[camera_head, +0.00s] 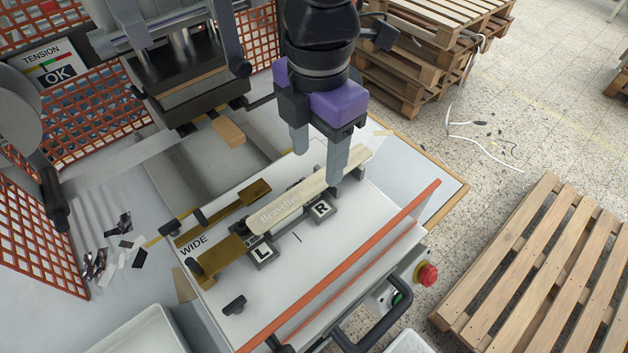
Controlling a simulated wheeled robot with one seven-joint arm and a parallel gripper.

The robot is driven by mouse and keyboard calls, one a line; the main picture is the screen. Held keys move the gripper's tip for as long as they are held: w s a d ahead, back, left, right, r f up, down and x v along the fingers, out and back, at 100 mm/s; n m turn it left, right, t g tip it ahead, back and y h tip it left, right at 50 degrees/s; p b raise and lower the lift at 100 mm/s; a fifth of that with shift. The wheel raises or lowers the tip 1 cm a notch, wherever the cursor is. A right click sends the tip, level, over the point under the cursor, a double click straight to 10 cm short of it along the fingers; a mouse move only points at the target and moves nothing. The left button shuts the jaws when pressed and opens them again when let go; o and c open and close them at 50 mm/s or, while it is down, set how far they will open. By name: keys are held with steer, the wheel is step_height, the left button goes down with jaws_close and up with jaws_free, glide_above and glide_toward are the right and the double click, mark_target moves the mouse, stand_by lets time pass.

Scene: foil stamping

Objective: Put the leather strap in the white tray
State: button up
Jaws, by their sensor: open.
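The leather strap (285,210) is cream, with lettering along it. It lies slantwise on the press bed, over the dark blocks marked L (263,253) and R (321,208). My gripper (317,169) is open over the strap's far right part. One finger shows on the near side, in front of the strap, and the other on the far side; whether they touch it I cannot tell. A white tray (134,333) shows in part at the bottom left, cut off by the frame. Another white edge (405,343) shows at the bottom centre; I cannot tell what it belongs to.
Brass guides (222,214) lie beside the strap. The press head (190,90) stands at the back. An orange-edged panel (350,262), a black handle (372,325) and a red button (427,274) are at the front right. Foil scraps (125,225) lie left. Orange mesh guards (40,240) stand left.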

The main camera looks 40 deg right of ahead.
mark_target(315, 184)
steer(key=shift+s+a+f, duration=0.1)
steer(key=shift+a+f, duration=0.05)
steer(key=shift+f, duration=0.8)
steer(key=shift+a+f, duration=0.15)
steer(key=shift+f, duration=0.8)
jaws_close()
steer(key=shift+r, duration=0.1)
